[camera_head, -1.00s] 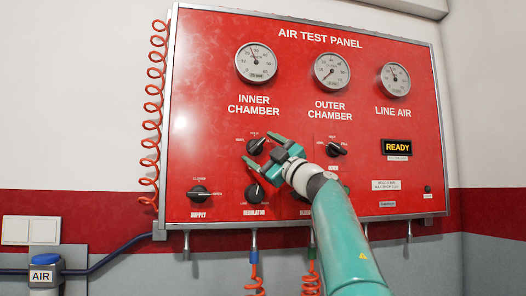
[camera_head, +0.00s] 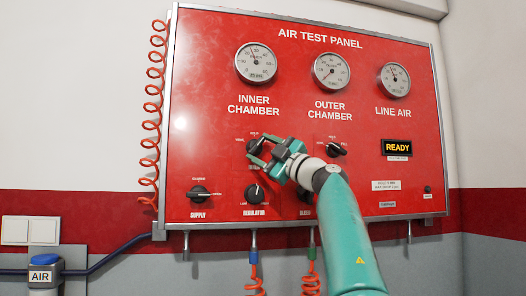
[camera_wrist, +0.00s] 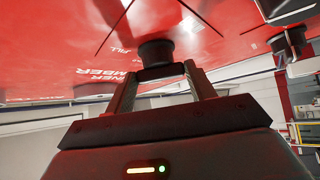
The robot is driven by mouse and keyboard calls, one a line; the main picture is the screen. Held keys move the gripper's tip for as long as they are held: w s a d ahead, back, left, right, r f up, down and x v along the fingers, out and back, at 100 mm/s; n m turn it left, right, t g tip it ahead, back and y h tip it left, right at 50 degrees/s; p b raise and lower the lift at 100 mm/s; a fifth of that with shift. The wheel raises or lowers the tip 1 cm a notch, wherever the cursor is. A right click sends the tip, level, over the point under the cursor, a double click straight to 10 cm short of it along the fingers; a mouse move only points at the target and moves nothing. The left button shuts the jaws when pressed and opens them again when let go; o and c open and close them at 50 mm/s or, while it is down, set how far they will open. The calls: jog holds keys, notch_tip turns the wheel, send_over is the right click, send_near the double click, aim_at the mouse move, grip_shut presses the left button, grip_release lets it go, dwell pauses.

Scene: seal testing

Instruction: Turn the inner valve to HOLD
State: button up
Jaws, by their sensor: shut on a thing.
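The inner valve (camera_head: 254,147) is a black knob below the INNER CHAMBER label on the red air test panel (camera_head: 210,110). My gripper (camera_head: 260,149) reaches it from the lower right and is shut on the knob. In the wrist view the knob (camera_wrist: 155,52) sits between the two finger ends. The fingers partly cover the knob in the head view, and I cannot read its pointer surely. Small white marks surround it, too small to read reliably.
The outer valve knob (camera_head: 333,148) is to the right of my gripper. The supply knob (camera_head: 199,192) and regulator knob (camera_head: 255,191) are below. Three gauges are above, and the display (camera_head: 397,147) reads READY.

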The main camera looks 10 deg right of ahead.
jog(key=o, duration=1)
jog(key=shift+s, duration=0.15)
jog(key=shift+d, duration=0.15)
jog(key=shift+s+d+f, duration=0.25)
jog(key=shift+s+d, duration=0.1)
jog(key=shift+s, duration=0.1)
jog(key=shift+s+d+f, duration=0.25)
jog(key=shift+s+f, duration=0.1)
jog(key=shift+s, duration=0.05)
jog(key=v, duration=1.1)
jog(key=shift+f, duration=0.1)
